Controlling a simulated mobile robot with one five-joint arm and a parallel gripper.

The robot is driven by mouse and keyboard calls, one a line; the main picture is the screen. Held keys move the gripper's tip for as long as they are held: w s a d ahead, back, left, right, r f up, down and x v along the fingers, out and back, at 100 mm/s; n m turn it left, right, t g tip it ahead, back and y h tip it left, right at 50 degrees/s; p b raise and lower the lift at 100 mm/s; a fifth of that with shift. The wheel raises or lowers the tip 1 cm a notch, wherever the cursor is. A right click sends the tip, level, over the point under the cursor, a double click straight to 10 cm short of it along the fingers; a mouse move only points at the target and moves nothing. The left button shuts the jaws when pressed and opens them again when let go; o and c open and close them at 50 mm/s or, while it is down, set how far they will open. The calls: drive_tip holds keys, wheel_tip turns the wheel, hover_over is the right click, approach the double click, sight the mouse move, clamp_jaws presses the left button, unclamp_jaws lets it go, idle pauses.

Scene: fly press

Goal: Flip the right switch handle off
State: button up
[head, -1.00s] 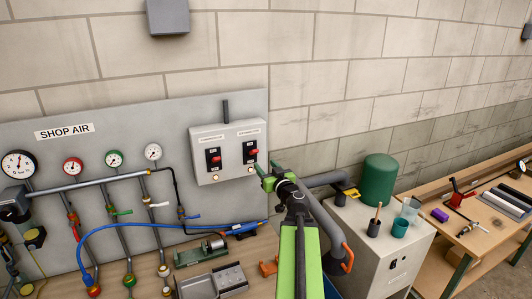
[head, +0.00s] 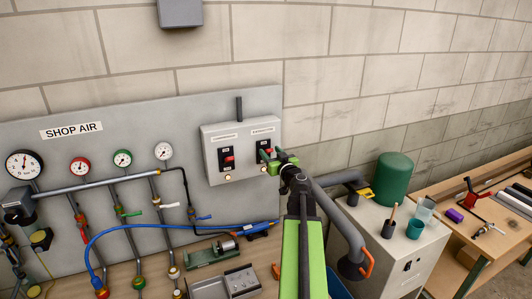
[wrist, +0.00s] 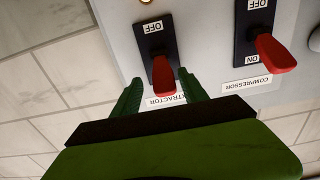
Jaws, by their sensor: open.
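The switch box (head: 214,178) on the wall panel carries two black switches with red handles. The right one, labelled EXTRACTOR, appears at left in the upside-down wrist view. Its red handle (wrist: 163,76) points away from the OFF mark, toward the label end. The left one, COMPRESSOR, has its handle (wrist: 276,53) at the ON mark; it also shows in the head view (head: 229,159). My gripper (wrist: 158,82) is open, its green fingers on either side of the extractor handle. Contact cannot be told. In the head view my gripper (head: 271,159) partly covers that switch.
Gauges and pipes with a blue hose (head: 150,227) fill the panel to the left. A grey cabinet (head: 395,256) with a green cylinder (head: 393,178) and cups stands right, beside a workbench (head: 465,215). A grey tray (head: 226,284) lies below.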

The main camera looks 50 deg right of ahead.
drive_tip(key=shift+w+a, duration=0.1)
drive_tip(key=shift+w, duration=0.1)
drive_tip(key=c, duration=0.4)
clamp_jaws()
idle(0.7)
